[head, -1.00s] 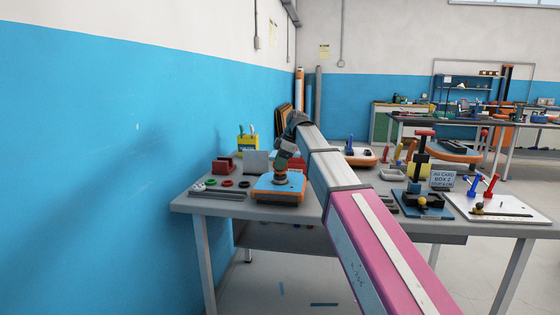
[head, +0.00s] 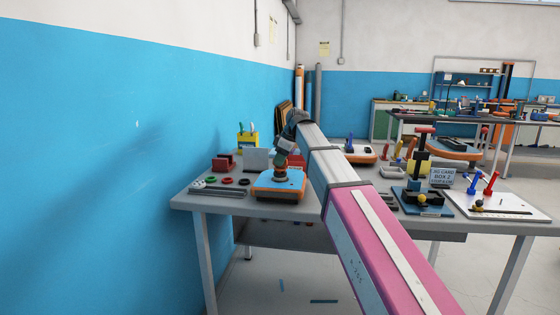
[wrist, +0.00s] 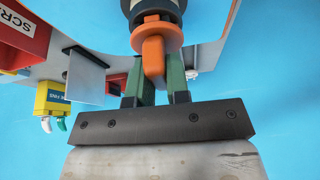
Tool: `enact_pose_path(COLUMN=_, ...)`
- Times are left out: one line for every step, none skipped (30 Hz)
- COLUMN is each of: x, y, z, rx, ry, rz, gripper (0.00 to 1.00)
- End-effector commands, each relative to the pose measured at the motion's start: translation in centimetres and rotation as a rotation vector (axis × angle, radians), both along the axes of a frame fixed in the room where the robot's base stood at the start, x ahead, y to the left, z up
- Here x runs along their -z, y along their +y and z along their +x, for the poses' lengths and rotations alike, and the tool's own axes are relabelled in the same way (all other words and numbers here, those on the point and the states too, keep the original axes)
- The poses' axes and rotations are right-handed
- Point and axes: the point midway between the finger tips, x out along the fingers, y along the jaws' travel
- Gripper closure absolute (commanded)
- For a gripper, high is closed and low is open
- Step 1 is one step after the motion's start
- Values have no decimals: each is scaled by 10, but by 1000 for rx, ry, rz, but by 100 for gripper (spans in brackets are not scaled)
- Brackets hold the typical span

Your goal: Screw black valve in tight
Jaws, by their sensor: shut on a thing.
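The blue and orange inflatable board (head: 264,190) lies on the grey bench, left of my arm. The black valve (head: 281,178) sits at its middle, below my gripper (head: 282,166). In the wrist view a dark round body (wrist: 155,8) carries an orange collar and an orange tab (wrist: 153,58). My gripper (wrist: 160,76) has its two green fingers shut on this part, one on each side of the tab. The valve's seat and thread are hidden, so I cannot tell how deep it sits.
Left of the board are several small rings (head: 228,180), a red block (head: 223,163) and a grey plate (head: 257,160). A yellow holder (head: 248,141) stands behind. On the right are a blue-based fixture (head: 422,204) and a white board (head: 497,206). The blue wall is close on the left.

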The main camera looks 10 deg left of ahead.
Motion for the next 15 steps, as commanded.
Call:
enact_pose_path(x=0, y=0, z=0, rx=15, ry=0, rz=0, gripper=100)
enact_pose_path(x=0, y=0, z=0, rx=19, ry=-1, rz=0, gripper=100)
enact_pose_path(x=0, y=0, z=0, rx=21, ry=0, rz=0, gripper=100)
enact_pose_path(x=0, y=0, z=0, rx=21, ry=0, rz=0, gripper=100)
enact_pose_path(x=0, y=0, z=0, rx=21, ry=0, rz=0, gripper=100)
enact_pose_path(x=0, y=0, z=0, rx=20, ry=-1, rz=0, gripper=100)
enact_pose_path(x=0, y=0, z=0, rx=19, ry=0, rz=0, gripper=100)
enact_pose_path(x=0, y=0, z=0, rx=19, ry=0, rz=0, gripper=100)
enact_pose_path(x=0, y=0, z=0, rx=22, ry=0, rz=0, gripper=100)
enact_pose_path(x=0, y=0, z=0, rx=28, ry=0, rz=0, gripper=100)
enact_pose_path(x=0, y=0, z=0, rx=43, ry=-1, rz=0, gripper=100)
enact_pose_path(x=0, y=0, z=-1, rx=71, ry=-1, rz=0, gripper=100)
enact_pose_path(x=0, y=0, z=-1, rx=98, ry=-1, rz=0, gripper=100)
enact_pose_path(x=0, y=0, z=-2, rx=129, ry=-1, rz=1, gripper=100)
enact_pose_path(x=0, y=0, z=-2, rx=172, ry=-2, rz=1, gripper=100)
